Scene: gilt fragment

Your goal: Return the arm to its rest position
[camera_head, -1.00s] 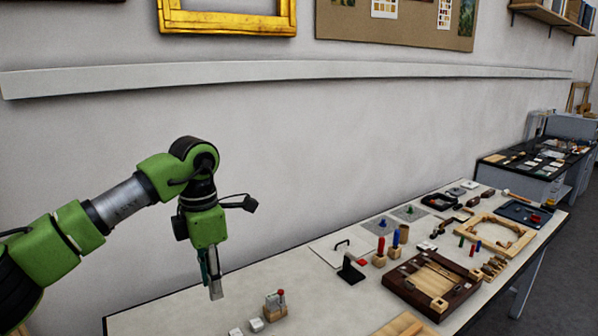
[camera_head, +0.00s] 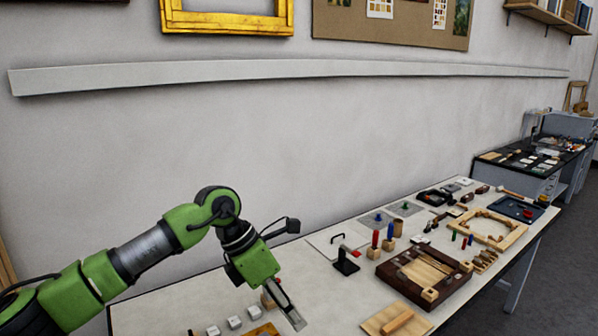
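My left arm (camera_head: 150,252), green and grey, comes in from the left and bends down over the near left part of the long white worktable (camera_head: 325,312). Its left gripper (camera_head: 290,312) points down and to the right, low over the table. The fingers are seen nearly edge-on, so I cannot tell how far apart they are or whether they hold anything. A small wooden block with a red part (camera_head: 267,298) is partly hidden behind the gripper; I cannot tell if they touch. My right gripper is not in view.
Small white blocks (camera_head: 234,322) lie left of the gripper. To the right are a black stand (camera_head: 345,264), a dark wooden frame (camera_head: 452,272), a light ornate frame (camera_head: 516,232) and a board with a wooden roller (camera_head: 397,320). The wall behind is clear below the rail (camera_head: 300,72).

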